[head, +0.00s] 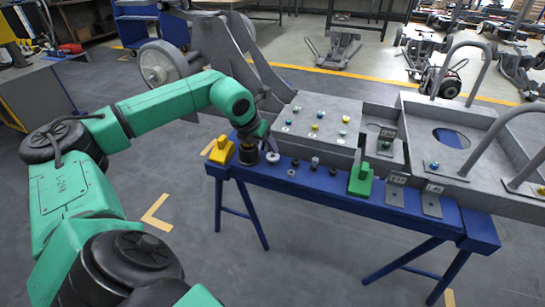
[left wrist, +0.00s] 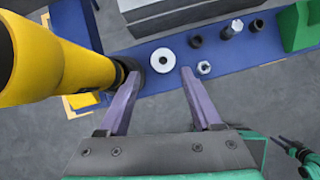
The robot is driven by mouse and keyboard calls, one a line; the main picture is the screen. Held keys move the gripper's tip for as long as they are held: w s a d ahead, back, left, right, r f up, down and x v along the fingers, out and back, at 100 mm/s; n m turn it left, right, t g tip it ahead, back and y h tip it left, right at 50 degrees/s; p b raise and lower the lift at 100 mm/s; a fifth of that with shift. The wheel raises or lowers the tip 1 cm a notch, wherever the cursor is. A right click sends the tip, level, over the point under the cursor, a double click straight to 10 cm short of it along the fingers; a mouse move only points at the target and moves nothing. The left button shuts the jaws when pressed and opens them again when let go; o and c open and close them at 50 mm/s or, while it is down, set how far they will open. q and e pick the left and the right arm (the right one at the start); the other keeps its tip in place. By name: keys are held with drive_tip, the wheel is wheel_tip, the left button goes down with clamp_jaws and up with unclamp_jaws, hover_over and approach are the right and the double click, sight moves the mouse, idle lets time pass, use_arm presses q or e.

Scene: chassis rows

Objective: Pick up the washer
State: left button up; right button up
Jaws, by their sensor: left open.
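The washer (head: 272,157) is a pale metal ring lying flat on the blue bench top, toward its left end. In the left wrist view the washer (left wrist: 162,60) shows whole, with a dark centre hole. My left gripper (head: 266,141) points down just above and beside it. In the left wrist view the left gripper (left wrist: 160,75) has its purple fingers apart with nothing between them. The washer appears just beyond the fingertips, roughly centred between them. Whether the fingers touch the bench cannot be told.
A yellow-and-black cylinder (left wrist: 40,65) stands close left of the fingers. A yellow block (head: 221,150) is at the bench's left end. A hex-headed part (left wrist: 204,68) and other small fasteners lie right of the washer. A green block (head: 360,181) stands farther right; a grey chassis (head: 325,147) is behind.

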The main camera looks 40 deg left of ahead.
sight(274, 157)
use_arm(q)
drive_tip(key=x, duration=0.5)
drive_tip(key=shift+d+f, duration=0.25)
drive_tip(key=shift+f, duration=0.05)
drive_tip(key=shift+w+a+f, duration=0.1)
drive_tip(key=shift+w+f, duration=0.05)
drive_tip(key=shift+f, duration=0.1)
drive_tip(key=shift+r, duration=0.1)
clamp_jaws()
